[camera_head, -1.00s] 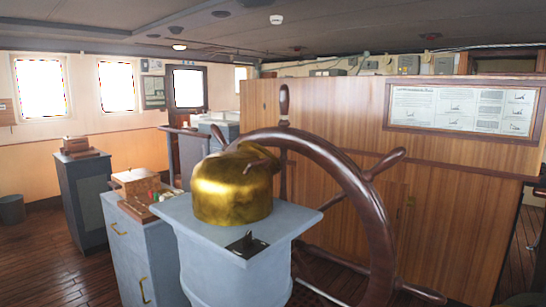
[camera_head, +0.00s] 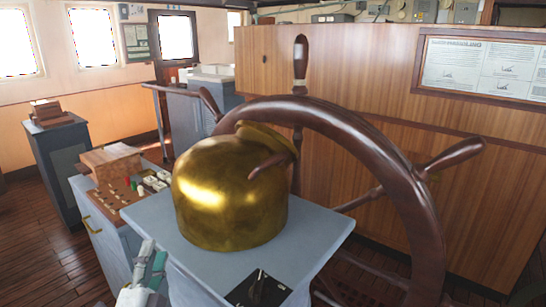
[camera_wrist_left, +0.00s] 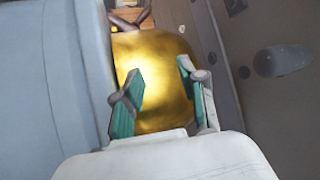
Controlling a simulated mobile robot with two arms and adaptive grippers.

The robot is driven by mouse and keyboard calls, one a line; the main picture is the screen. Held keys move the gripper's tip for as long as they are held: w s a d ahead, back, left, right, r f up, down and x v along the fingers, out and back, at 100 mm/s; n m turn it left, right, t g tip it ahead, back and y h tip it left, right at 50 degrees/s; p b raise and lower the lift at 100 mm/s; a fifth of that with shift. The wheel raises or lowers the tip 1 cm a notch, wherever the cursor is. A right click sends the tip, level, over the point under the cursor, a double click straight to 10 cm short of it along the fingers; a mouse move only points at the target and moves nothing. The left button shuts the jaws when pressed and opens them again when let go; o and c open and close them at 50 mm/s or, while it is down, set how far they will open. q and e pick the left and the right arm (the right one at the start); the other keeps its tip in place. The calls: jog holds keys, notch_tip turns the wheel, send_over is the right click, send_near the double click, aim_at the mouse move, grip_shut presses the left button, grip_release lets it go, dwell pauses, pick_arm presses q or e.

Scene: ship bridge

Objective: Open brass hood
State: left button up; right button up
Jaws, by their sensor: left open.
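The brass hood (camera_head: 228,195) is a shiny gold dome sitting closed on top of a grey-blue pedestal (camera_head: 320,245), in the middle of the head view. My left gripper (camera_head: 150,262) shows at the bottom of the head view, left of the pedestal and lower than the hood. In the left wrist view, its two teal-padded fingers (camera_wrist_left: 160,95) are spread apart and empty, with the hood (camera_wrist_left: 152,60) beyond them. The fingers look apart from the hood. My right gripper is not in view.
A dark wooden ship's wheel (camera_head: 345,130) stands right behind the hood, with a spoke close to it. A black switch plate (camera_head: 258,289) is on the pedestal's front corner. A cabinet with a wooden box (camera_head: 112,162) and small controls stands to the left.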

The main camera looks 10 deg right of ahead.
pick_arm(q)
jog(key=s+d+r+m+h, duration=0.1)
jog(key=d+r+m+h, duration=0.5)
jog(key=r+m+h, duration=0.4)
jog(key=m+g, duration=1)
jog(key=m, duration=1.1)
send_near(260, 166)
jog(key=shift+y, duration=0.4)
jog(key=p+x, duration=0.1)
jog(key=x, duration=0.3)
jog(key=p+x, duration=0.2)
jog(key=x, duration=0.2)
jog(key=p+x, duration=0.2)
jog(key=x, duration=0.2)
jog(key=shift+w+d+r, duration=0.1)
jog(key=shift+d+r, duration=0.15)
jog(key=shift+d, duration=0.15)
jog(key=shift+x, duration=0.8)
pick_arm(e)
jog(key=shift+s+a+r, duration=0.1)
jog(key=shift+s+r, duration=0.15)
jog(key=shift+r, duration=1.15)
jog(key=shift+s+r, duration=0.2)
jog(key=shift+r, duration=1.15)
pick_arm(q)
jog(key=shift+f, duration=0.1)
jog(key=c, duration=0.8)
grip_shut()
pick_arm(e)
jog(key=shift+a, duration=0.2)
